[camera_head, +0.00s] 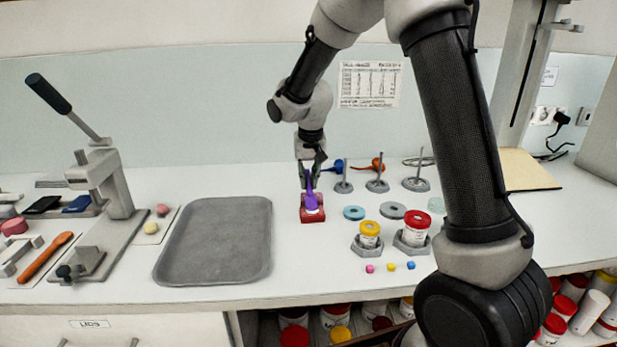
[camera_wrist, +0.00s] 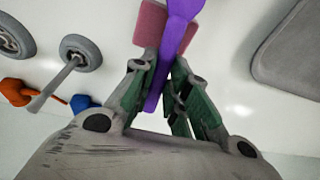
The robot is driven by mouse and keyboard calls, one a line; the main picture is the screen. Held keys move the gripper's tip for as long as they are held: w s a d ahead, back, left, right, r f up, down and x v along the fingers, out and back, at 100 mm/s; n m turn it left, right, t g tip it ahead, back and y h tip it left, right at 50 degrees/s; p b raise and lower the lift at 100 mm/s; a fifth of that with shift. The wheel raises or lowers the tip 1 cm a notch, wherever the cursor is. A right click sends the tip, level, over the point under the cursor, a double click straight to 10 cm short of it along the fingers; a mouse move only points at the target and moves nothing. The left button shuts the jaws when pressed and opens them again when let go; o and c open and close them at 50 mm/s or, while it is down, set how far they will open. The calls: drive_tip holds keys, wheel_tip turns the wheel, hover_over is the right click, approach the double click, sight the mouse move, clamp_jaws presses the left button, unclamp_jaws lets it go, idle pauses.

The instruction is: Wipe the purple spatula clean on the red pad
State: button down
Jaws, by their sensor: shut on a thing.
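The purple spatula (camera_head: 311,196) is upright or slightly tilted, with its lower end at the red pad (camera_head: 312,217). My gripper (camera_head: 312,172) is shut on its upper part, above the pad. In the wrist view the spatula (camera_wrist: 177,35) runs between the green-lined fingers of my gripper (camera_wrist: 164,95). The red pad (camera_wrist: 150,24) shows behind it at the top. A whitish patch shows on the pad around the spatula's lower end in the head view. I cannot tell whether the spatula presses on the pad or hovers just above it.
A grey tray (camera_head: 216,240) lies left of the pad. A lever press (camera_head: 108,190) stands further left. Weight posts (camera_head: 377,184), blue and orange spatulas (camera_head: 376,164) lie right and behind. Jars in holders (camera_head: 368,236) stand at the right front. Counter is clear before the pad.

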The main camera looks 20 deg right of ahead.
drive_tip(key=shift+s, duration=0.4)
drive_tip(key=shift+r, duration=0.2)
drive_tip(key=shift+w+v, duration=0.2)
drive_tip(key=shift+v, duration=0.75)
drive_tip(key=shift+w+v, duration=0.2)
drive_tip(key=shift+v, duration=0.7)
drive_tip(key=shift+w+v, duration=0.2)
drive_tip(key=shift+v, duration=0.75)
drive_tip(key=shift+r, duration=0.1)
